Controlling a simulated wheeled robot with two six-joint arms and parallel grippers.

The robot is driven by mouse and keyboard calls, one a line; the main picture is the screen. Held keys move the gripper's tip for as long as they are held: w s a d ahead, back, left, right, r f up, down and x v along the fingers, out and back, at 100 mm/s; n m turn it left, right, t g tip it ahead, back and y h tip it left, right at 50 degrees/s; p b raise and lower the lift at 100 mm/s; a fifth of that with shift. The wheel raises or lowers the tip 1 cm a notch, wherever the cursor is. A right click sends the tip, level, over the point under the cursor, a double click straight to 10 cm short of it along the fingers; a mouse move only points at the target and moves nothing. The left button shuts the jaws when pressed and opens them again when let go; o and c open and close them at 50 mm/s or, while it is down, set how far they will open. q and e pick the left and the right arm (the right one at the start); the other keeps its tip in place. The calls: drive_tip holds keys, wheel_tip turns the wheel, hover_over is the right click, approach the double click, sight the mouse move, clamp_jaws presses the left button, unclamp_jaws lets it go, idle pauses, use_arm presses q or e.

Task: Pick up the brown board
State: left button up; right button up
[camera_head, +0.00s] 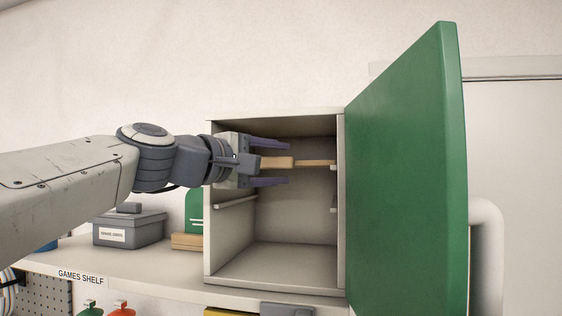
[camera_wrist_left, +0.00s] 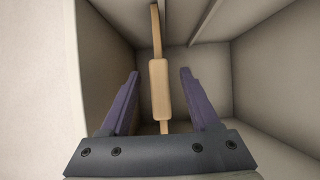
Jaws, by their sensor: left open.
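The brown board (camera_head: 316,163) is seen edge-on inside the open white cabinet (camera_head: 297,284), level in its upper part, with its right end at the upper right rail. A thicker tan block (camera_wrist_left: 160,88) stands out at the middle of its front edge. My left gripper (camera_head: 287,162) is at the cabinet's front opening. Its purple fingers are open, one above and one below the block. In the left wrist view the fingers (camera_wrist_left: 160,74) lie on either side of the block, with visible gaps. The arm hides the board's left part in the head view. My right gripper is not in view.
A green door (camera_head: 408,165) stands open at the right of the cabinet. Lower side rails (camera_head: 236,203) line the walls, and the cabinet's lower space is empty. A grey lidded box (camera_head: 128,230) and a green item (camera_head: 193,212) stand on the shelf to the left.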

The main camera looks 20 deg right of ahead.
use_arm(q)
clamp_jaws()
drive_tip(key=shift+r, duration=0.15)
